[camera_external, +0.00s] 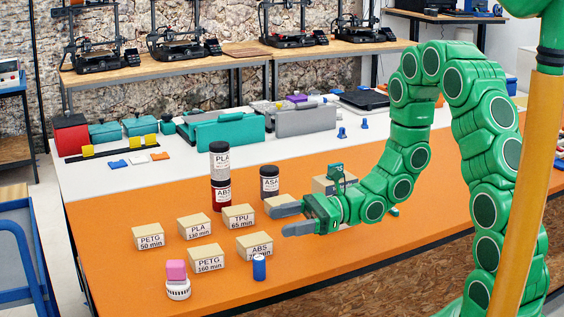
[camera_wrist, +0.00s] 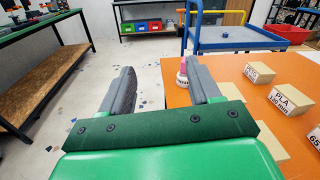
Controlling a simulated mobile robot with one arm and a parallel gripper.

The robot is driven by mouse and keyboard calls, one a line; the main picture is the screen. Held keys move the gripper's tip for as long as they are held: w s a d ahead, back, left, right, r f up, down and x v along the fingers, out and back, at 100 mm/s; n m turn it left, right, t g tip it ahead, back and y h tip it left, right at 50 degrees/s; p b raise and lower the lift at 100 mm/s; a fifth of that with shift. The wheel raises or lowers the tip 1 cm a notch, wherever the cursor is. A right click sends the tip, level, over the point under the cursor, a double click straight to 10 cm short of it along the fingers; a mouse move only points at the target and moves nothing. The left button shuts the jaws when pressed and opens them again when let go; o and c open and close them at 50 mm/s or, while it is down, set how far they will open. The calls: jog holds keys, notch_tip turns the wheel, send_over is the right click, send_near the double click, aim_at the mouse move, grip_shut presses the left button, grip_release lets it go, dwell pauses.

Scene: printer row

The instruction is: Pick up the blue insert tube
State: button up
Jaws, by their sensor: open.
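The blue insert tube (camera_external: 259,267) is a small upright cylinder near the front edge of the orange bench top, in front of the block labelled ABS. I do not make it out in the wrist view. My gripper (camera_external: 288,219) is open and empty, to the right of the tube and farther back, above the bench. Its two grey fingers point left in the external view. In the wrist view the fingers (camera_wrist: 162,75) are spread, with floor and the bench edge showing between and beyond them.
Several labelled tan blocks stand around, such as PETG (camera_external: 207,259) and TPU (camera_external: 239,216). A pink block (camera_external: 176,270) sits on a white ridged cap (camera_external: 178,290). Stacked jars (camera_external: 220,176) and an ASA jar (camera_external: 269,182) stand behind. A blue cart (camera_wrist: 245,38) is beyond the bench.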

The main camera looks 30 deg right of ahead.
jog(key=w+d+f+m+t, duration=0.2)
jog(key=w+f+m+t, duration=0.2)
jog(key=w+f, duration=0.2)
send_near(259, 268)
jog(key=shift+h, duration=0.4)
jog(key=shift+w+a+r, duration=0.4)
jog(key=shift+w+a, duration=0.2)
jog(key=shift+a, duration=0.25)
jog(key=shift+w+a+r, duration=0.35)
jog(key=shift+w+a, duration=0.25)
jog(key=shift+a, duration=0.3)
jog(key=shift+w+a+f, duration=0.1)
jog(key=shift+a+f, duration=0.05)
jog(key=shift+a, duration=0.1)
jog(key=shift+x, duration=3.5)
jog(key=c, duration=1.1)
